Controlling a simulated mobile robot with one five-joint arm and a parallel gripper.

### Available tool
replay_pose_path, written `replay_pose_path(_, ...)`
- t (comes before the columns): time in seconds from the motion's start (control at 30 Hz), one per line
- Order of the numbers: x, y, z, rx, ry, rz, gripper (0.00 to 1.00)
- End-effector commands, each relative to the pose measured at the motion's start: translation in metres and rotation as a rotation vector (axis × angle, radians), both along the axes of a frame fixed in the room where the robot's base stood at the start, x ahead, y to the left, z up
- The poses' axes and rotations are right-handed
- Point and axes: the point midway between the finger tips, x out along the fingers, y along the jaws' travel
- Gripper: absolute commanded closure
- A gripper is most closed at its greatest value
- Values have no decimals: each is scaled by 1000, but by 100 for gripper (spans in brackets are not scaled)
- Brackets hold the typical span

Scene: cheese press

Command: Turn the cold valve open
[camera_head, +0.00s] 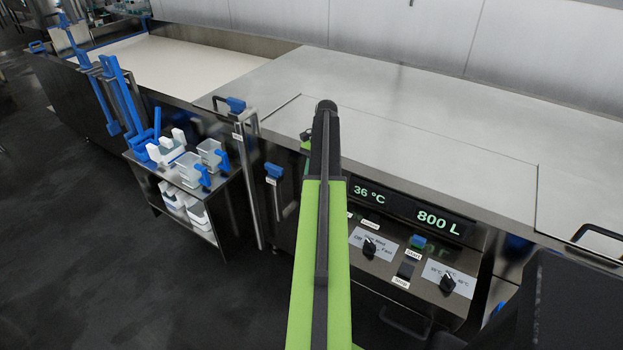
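Two blue handles that may be valves are left of my arm, on the front of the steel vat. The upper blue handle (236,104) sits by a steel pipe at the counter edge. The lower blue handle (273,170) has a small white label beneath it. I cannot read the labels or tell which handle is the cold valve. My green and black arm rises through the middle of the view, its dark upper end over the vat's front edge.
A control panel (392,268) with knobs sits right of my arm, below a display (411,209) reading 36 °C and 800 L. A small steel cart (185,205) with white containers and blue tools stands at left. The dark floor (80,260) is open at lower left.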

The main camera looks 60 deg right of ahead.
Motion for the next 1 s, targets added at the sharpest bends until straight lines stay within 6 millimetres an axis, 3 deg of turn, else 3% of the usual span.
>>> replay_pose_path(0.53,0,0,0,-1,0,26,100)
replay_pose_path(0.57,0,0,0,-1,0,26,79)
replay_pose_path(0.7,0,0,0,-1,0,25,60)
replay_pose_path(1.0,0,0,0,-1,0,25,58)
